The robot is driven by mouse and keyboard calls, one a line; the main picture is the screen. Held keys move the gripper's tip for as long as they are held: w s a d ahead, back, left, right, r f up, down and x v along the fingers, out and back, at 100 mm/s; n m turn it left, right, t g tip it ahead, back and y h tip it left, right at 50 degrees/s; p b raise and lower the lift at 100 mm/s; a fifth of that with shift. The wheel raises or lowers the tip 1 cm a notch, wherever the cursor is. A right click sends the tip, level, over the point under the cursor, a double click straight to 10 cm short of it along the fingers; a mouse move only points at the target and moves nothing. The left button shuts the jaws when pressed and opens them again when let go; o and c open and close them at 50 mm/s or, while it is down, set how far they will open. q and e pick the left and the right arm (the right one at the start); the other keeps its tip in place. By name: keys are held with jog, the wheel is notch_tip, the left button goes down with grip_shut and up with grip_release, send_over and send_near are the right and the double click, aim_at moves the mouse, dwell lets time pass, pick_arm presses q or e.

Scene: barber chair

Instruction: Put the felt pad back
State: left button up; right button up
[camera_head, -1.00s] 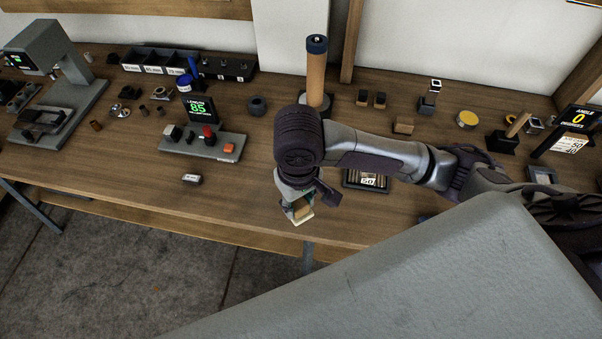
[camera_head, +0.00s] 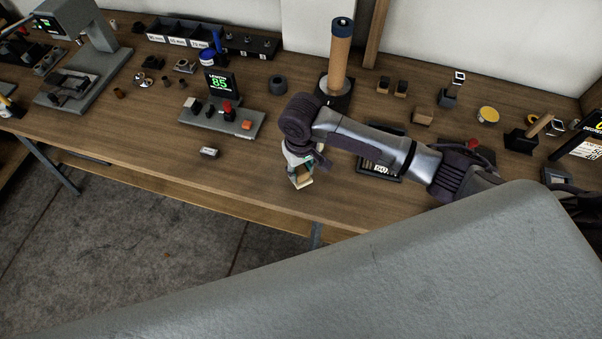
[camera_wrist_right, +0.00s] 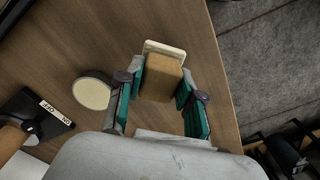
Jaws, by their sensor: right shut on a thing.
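My right gripper (camera_head: 299,172) is shut on a small tan block with a pale cream layer at its end, which looks like the felt pad (camera_head: 303,183). It hangs near the front edge of the workbench; I cannot tell how high above the top it is. In the right wrist view, the green-lined fingers of the right gripper (camera_wrist_right: 163,82) sit on both sides of the tan felt pad block (camera_wrist_right: 160,78), and the cream layer shows beyond it. My left gripper is not in view.
The workbench (camera_head: 250,185) has free room left of the gripper, around a small labelled block (camera_head: 209,153). A dark tray (camera_head: 378,168) lies partly hidden behind my right arm. A tall wooden cylinder (camera_head: 339,60) stands behind. A round pale-topped puck (camera_wrist_right: 91,93) is near the fingers.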

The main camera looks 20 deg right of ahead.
aim_at(301, 176)
notch_tip(301, 176, down, 2)
jog(key=shift+s+f, duration=0.1)
jog(key=shift+f, duration=0.3)
jog(key=shift+f, duration=0.15)
jog(key=o, duration=1)
notch_tip(301, 176, up, 12)
jog(key=shift+r, duration=0.2)
jog(key=shift+f, duration=0.1)
